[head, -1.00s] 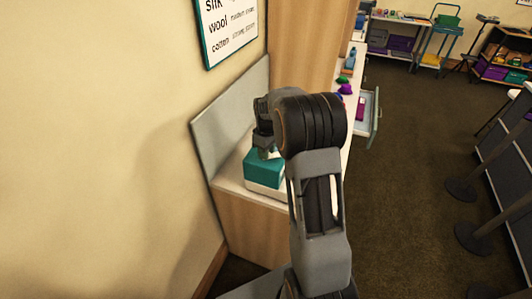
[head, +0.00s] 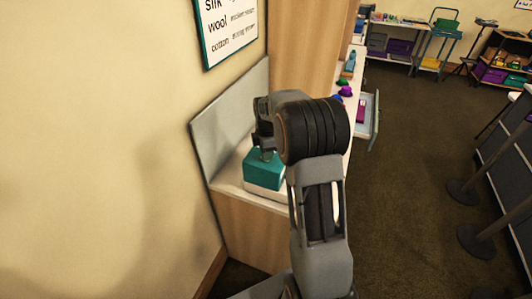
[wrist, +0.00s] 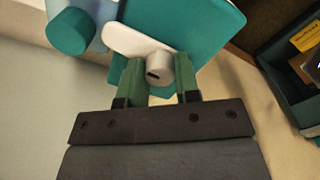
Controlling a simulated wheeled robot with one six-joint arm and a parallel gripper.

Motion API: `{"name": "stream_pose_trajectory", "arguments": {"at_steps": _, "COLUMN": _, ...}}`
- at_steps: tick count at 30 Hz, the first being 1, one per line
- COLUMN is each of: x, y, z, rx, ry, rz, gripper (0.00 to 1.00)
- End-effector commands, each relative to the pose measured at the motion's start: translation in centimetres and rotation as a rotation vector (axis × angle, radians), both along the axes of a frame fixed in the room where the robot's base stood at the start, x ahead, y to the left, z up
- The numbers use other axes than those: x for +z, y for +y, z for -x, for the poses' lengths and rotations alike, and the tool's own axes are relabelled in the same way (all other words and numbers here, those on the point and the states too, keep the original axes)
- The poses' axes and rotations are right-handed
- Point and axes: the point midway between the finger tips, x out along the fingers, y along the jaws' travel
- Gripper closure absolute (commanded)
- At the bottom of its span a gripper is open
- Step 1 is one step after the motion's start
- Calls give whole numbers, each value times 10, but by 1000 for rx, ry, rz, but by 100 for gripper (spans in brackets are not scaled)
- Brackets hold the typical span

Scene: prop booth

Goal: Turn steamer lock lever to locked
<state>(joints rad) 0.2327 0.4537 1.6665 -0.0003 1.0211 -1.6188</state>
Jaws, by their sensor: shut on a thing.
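The steamer (head: 264,172) is a teal and white box on the counter in the head view. In the wrist view its teal body (wrist: 205,35) fills the top middle. A white lock lever (wrist: 128,40) lies across it, with a pale rounded end (wrist: 160,68) that has a dark slot. My gripper (wrist: 158,75) has its two green fingers on either side of this rounded end and is shut on the lever. In the head view my gripper (head: 265,152) is over the steamer's top. My arm hides part of the steamer there, and the lever cannot be made out.
A teal round cap (wrist: 68,32) sits left of the lever. A dark green tray (wrist: 295,75) with a yellow label lies at the right in the wrist view. A grey panel (head: 228,122) stands behind the counter (head: 232,187). An open drawer (head: 368,120) juts out farther along.

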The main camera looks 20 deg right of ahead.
Motion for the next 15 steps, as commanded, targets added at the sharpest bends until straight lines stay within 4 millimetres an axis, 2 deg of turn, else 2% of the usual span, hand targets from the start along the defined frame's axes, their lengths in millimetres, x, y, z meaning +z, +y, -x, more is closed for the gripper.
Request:
{"name": "stream_pose_trajectory", "arguments": {"at_steps": 6, "x": 0, "y": 1, "z": 0, "rx": 97, "ry": 0, "rz": -1, "gripper": 94}}
{"name": "stream_pose_trajectory", "arguments": {"at_steps": 15, "x": 0, "y": 1, "z": 0, "rx": 154, "ry": 1, "rz": -1, "gripper": 94}}
